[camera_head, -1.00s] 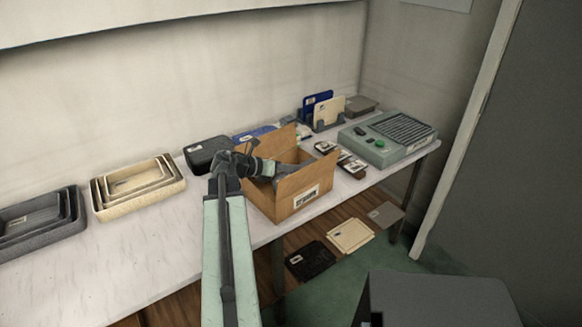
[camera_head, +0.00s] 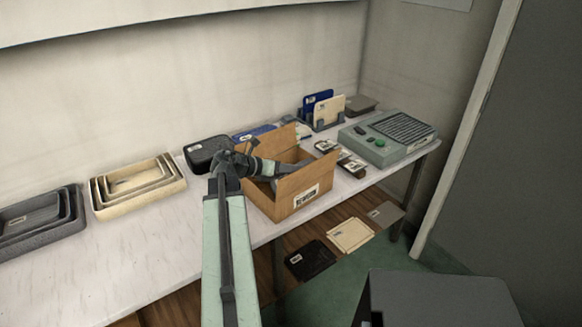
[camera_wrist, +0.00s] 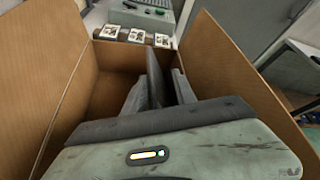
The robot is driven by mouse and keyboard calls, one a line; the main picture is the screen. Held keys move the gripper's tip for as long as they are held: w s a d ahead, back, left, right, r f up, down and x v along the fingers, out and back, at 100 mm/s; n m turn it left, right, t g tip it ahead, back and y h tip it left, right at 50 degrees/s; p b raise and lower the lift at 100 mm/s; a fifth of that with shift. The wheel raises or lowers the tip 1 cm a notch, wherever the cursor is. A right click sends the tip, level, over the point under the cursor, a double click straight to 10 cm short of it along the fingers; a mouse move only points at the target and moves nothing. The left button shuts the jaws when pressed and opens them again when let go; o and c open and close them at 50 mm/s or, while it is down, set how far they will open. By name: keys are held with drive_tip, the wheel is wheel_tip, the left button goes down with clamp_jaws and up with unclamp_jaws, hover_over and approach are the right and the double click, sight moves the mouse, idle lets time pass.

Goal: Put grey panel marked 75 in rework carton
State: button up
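The rework carton (camera_head: 298,204) is an open brown cardboard box with a label, on the bench at centre. My gripper (camera_wrist: 160,88) is inside it, between its walls in the wrist view. A thin dark grey panel (camera_wrist: 153,78) stands upright and nearly edge-on between my two fingers, inside the carton. It lies close to the left finger; whether the right finger touches it is unclear. No number is readable on it. In the head view the carton walls hide my fingertips.
Nested grey trays (camera_head: 40,225) and cream trays (camera_head: 140,187) stand at left. A black case (camera_head: 207,153) is behind the carton. A rack with blue and cream panels, small stacks and a green machine (camera_head: 390,138) stand to the right.

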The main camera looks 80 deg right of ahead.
drive_tip(key=p+v, duration=0.3)
drive_tip(key=v, duration=0.4)
drive_tip(key=shift+w+a+r, duration=0.15)
drive_tip(key=shift+a+r, duration=0.05)
drive_tip(key=shift+r, duration=0.05)
drive_tip(key=shift+w, duration=0.1)
idle(0.4)
